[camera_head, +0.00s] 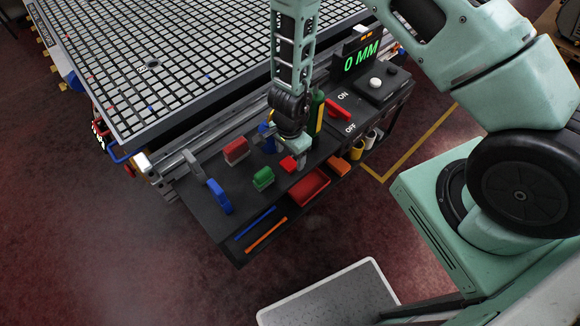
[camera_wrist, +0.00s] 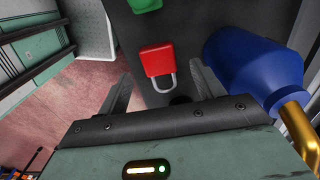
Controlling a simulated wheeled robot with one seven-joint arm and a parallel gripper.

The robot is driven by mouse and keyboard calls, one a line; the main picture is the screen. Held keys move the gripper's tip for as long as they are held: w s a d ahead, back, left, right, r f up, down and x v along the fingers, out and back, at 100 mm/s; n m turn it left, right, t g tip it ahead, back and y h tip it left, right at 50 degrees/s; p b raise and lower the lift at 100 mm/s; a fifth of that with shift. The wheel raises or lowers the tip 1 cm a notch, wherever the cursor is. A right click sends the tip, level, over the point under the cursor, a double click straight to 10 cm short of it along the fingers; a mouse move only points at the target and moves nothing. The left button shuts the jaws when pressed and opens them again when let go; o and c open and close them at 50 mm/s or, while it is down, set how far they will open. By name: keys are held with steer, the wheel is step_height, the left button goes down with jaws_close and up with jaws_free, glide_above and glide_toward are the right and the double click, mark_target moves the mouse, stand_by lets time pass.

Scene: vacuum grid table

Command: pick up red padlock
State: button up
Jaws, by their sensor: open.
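The red padlock (camera_wrist: 157,59) lies on the black shelf top, its silver shackle pointing toward my gripper in the wrist view. In the head view the red padlock (camera_head: 288,164) shows just below my gripper (camera_head: 294,155), partly hidden by it. In the wrist view my gripper (camera_wrist: 158,88) is open, with one finger on each side of the padlock's line. The padlock sits between and a little beyond the fingertips, and nothing is held.
A blue bottle (camera_wrist: 250,70) with a brass neck stands close to the right finger. A control panel (camera_head: 352,105) is at right.

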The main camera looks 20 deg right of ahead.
mark_target(294, 161)
step_height(294, 161, down, 3)
steer(key=shift+r, duration=0.15)
steer(key=c, duration=1.2)
steer(key=shift+c, duration=0.2)
